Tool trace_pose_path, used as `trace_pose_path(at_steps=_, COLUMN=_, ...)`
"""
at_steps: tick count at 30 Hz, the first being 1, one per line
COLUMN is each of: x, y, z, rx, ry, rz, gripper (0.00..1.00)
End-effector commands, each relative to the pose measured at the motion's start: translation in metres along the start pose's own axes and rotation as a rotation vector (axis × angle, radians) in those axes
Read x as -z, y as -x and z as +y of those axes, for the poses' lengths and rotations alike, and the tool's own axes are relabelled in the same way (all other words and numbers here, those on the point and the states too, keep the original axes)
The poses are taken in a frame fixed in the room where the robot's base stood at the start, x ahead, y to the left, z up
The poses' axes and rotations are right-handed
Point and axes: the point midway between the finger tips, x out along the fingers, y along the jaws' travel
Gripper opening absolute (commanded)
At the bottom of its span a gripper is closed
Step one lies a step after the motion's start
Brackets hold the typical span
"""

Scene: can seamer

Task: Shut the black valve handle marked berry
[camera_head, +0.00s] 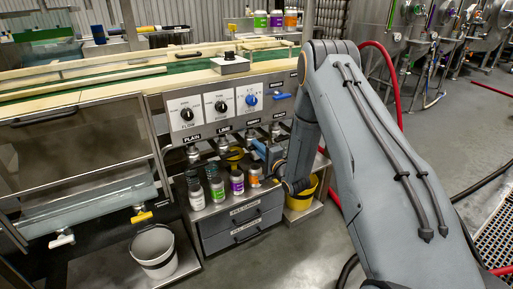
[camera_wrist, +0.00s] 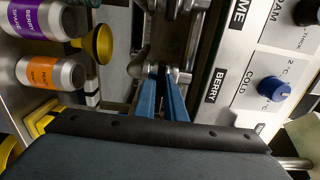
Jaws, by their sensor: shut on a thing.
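The berry label (camera_wrist: 217,85) sits on the panel edge in the wrist view, beside my gripper (camera_wrist: 162,74). My gripper's blue fingers point at the tap under that label and are shut on the black valve handle (camera_wrist: 161,82). Most of the handle is hidden between the fingers, so its exact angle cannot be told. Metal tap parts show just past the fingertips. In the head view my gripper (camera_head: 262,152) reaches in under the panel from the right, below the third label (camera_head: 253,122), and the handle is too small to make out.
Several bottles stand on the shelf below the taps, including a purple-labelled one (camera_head: 237,182) and an orange-labelled one (camera_head: 255,175). A yellow funnel (camera_wrist: 97,43) is close to my fingers. Dials, including a blue knob (camera_wrist: 273,88), line the panel. A white bucket (camera_head: 153,250) stands left.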

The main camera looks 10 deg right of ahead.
Motion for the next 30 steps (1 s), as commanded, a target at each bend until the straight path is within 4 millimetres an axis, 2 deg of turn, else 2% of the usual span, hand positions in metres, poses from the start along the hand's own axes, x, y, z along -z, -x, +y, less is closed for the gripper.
trace_pose_path(at_steps=8, x=0.001, y=0.0, z=0.0, rx=0.0, ry=-0.002, rz=0.002, gripper=0.0)
trace_pose_path(at_steps=9, x=0.001, y=0.0, z=0.0, rx=0.0, ry=-0.001, rz=0.002, gripper=0.17)
trace_pose_path(at_steps=11, x=0.001, y=0.0, z=0.0, rx=0.0, ry=-0.001, rz=0.002, gripper=0.27)
trace_pose_path(at_steps=12, x=0.0, y=0.0, z=0.0, rx=0.0, ry=-0.001, rz=0.001, gripper=0.29)
trace_pose_path(at_steps=22, x=0.0, y=0.004, z=0.0, rx=-0.001, ry=-0.001, rz=0.0, gripper=0.29)
trace_pose_path(at_steps=26, x=0.001, y=0.019, z=0.001, rx=-0.002, ry=-0.002, rz=0.003, gripper=0.29)
trace_pose_path(at_steps=30, x=0.0, y=0.043, z=0.001, rx=-0.002, ry=-0.002, rz=0.002, gripper=0.29)
